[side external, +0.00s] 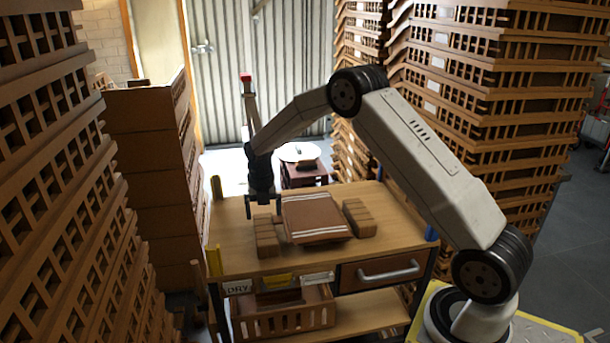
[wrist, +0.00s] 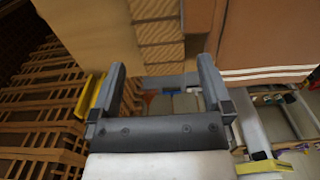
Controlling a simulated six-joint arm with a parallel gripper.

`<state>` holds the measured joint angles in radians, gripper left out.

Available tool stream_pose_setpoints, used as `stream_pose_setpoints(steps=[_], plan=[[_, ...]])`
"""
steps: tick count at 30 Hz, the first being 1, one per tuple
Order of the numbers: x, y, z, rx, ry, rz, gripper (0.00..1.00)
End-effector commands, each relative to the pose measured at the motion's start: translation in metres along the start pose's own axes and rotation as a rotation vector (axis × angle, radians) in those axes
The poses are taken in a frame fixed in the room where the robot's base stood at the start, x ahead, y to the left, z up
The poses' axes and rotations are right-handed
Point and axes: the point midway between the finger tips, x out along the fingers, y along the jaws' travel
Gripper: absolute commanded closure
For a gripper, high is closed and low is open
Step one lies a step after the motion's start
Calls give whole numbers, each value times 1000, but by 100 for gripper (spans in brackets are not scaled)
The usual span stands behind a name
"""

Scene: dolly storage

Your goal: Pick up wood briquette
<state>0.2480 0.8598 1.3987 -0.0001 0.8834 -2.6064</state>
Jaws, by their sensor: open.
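A ridged brown wood briquette (side external: 266,240) lies on the left part of the wooden cart top. In the wrist view the ridged briquette (wrist: 157,32) shows just beyond and between my fingertips. My gripper (side external: 263,210) is open and empty, pointing down just behind and above this briquette; the exact gap is hard to judge. Its two spread fingers also show in the wrist view (wrist: 161,68). A second ridged briquette (side external: 360,217) lies to the right, past a folded brown cloth-like item (side external: 316,218) with pale stripes, which also fills the wrist view's right side (wrist: 265,35).
The cart top (side external: 230,265) is bare at its front left. Below are a drawer (side external: 370,272) with a metal handle and a crate (side external: 310,317) on a shelf. Tall stacks of brown crates stand left (side external: 60,190) and right (side external: 500,110).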

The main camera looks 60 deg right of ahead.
Motion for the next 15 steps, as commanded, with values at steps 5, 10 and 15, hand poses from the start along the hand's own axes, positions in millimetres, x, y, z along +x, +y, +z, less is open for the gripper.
stream_pose_setpoints(steps=[5,10,15], plan=[[15,0,0,1,1,-1,0],[18,0,0,2,-1,1,0],[22,0,0,2,0,0,0]])
